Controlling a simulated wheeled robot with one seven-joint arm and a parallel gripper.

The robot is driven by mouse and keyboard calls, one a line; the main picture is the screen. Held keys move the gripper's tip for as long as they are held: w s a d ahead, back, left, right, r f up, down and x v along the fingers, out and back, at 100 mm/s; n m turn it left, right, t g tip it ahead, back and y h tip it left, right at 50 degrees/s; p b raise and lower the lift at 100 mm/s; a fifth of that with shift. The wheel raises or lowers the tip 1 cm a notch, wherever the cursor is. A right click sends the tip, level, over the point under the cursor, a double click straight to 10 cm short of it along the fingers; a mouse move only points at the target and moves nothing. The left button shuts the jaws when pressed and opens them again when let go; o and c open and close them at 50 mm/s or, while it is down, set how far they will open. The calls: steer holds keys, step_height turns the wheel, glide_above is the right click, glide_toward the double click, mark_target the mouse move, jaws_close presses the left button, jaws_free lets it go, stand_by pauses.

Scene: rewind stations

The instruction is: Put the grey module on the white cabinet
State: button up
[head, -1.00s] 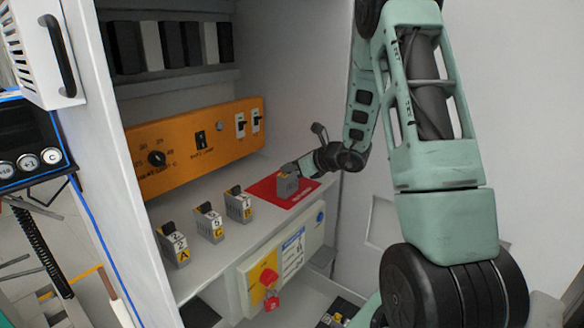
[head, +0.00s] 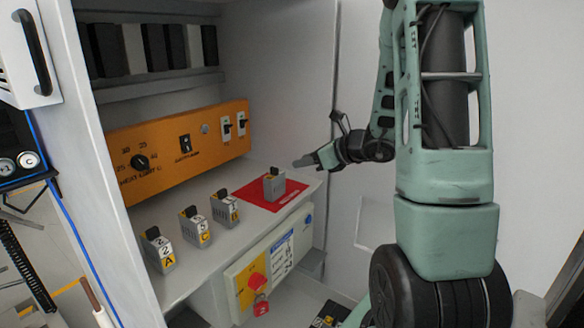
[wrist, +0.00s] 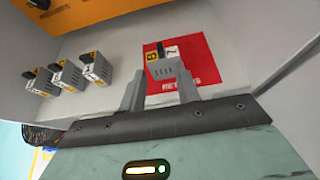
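A grey module (head: 274,185) stands upright on a red mat (head: 291,196) on the shelf of the white cabinet (head: 170,292). The wrist view shows this module (wrist: 168,82) with a yellow and white label on top. My gripper (head: 308,161) is right of the module and apart from it in the head view. In the wrist view my gripper (wrist: 161,76) has its two fingers spread, with the module just beyond and between their tips. Nothing is held.
Three similar labelled modules, A (head: 158,250), C (head: 195,227) and another (head: 225,208), stand in a row left of the mat. An orange control panel (head: 180,150) rises behind them. A panel with a red knob (head: 257,281) is below the shelf edge.

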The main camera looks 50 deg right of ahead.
steer(key=shift+v, duration=0.9)
steer(key=s+a+f+n+g+y, duration=0.1)
steer(key=s+a+n+g+y, duration=0.3)
steer(key=a+n, duration=0.8)
steer(key=w+a+f+n+g+y, duration=0.15)
steer(key=a+n+g, duration=0.35)
steer(key=a, duration=1.3)
steer(key=s+a+f+n+g+h, duration=0.1)
steer(key=s+a+n+h, duration=0.2)
steer(key=n, duration=0.9)
steer(key=s+a+f+n+g+h, duration=0.1)
steer(key=s+a+n+g+h, duration=0.1)
steer(key=s+a+n, duration=0.8)
steer(key=s+n+h, duration=0.1)
steer(key=s+n, duration=0.2)
steer(key=s, duration=0.1)
steer(key=shift+s+g+h, duration=0.15)
steer(key=shift+g+h, duration=0.15)
steer(key=shift+h, duration=0.05)
